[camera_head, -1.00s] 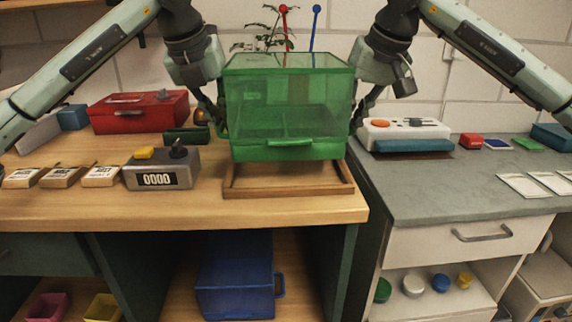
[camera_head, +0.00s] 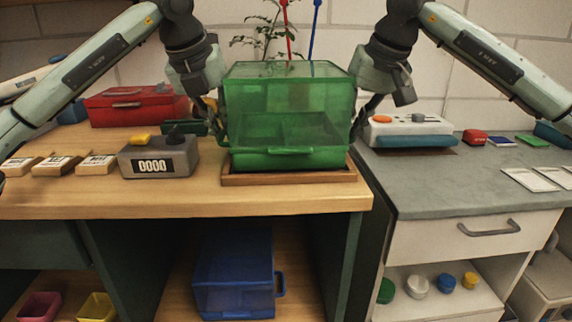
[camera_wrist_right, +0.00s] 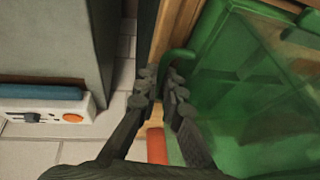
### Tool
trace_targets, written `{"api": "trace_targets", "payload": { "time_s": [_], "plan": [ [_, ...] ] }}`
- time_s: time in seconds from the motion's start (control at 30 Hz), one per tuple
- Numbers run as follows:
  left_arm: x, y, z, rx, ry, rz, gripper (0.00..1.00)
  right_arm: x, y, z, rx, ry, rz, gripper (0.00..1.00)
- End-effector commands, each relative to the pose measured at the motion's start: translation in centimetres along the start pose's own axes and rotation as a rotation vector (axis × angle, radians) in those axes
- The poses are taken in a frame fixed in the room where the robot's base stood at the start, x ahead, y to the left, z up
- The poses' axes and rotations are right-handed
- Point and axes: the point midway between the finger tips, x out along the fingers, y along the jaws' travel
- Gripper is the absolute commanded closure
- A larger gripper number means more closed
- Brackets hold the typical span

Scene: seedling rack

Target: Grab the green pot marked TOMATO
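No pot with a TOMATO marking can be made out. A large see-through green box (camera_head: 288,158) with a front handle stands on or just above the wooden tray (camera_head: 235,180) on the wooden bench. My left gripper (camera_head: 218,132) is at the box's left side, its fingertips partly hidden, and appears to hold it there. My right gripper (camera_head: 357,128) is at the right side. In the right wrist view, its fingers (camera_wrist_right: 160,80) close around the box's green side handle (camera_wrist_right: 176,62). A leafy plant (camera_head: 264,36) rises behind the box; its pot is not clearly visible.
A grey counter box (camera_head: 158,158) reading 0000, seed packets (camera_head: 60,166) and a red toolbox (camera_head: 138,108) stand left. A white device (camera_head: 408,130) stands on the grey bench at right. A blue bin (camera_head: 235,280) is below. Red and blue-topped stakes (camera_head: 313,38) stand behind.

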Motion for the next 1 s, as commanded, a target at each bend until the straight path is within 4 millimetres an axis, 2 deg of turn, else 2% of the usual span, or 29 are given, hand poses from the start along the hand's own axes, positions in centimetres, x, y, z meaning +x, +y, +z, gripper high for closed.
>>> {"api": "trace_targets", "payload": {
  "time_s": [0.03,0.17,0.57,1.0],
  "plan": [
    [-0.1,0.1,0.1,-0.001,0.000,0.001,0.88,-0.1,0.1,-0.1,0.002,0.000,0.001,0.88],
    [-0.1,0.1,0.0,-0.001,0.001,0.001,0.72,-0.1,0.1,0.0,0.001,0.000,0.001,0.72],
    [-0.6,-0.1,0.1,0.001,-0.001,-0.002,0.72,-0.1,-0.1,0.0,-0.001,-0.001,-0.001,0.72],
    [-6.7,0.0,0.1,-0.001,-0.001,0.001,0.72,-0.1,-0.1,0.0,-0.001,-0.001,-0.001,0.72]
  ]
}}
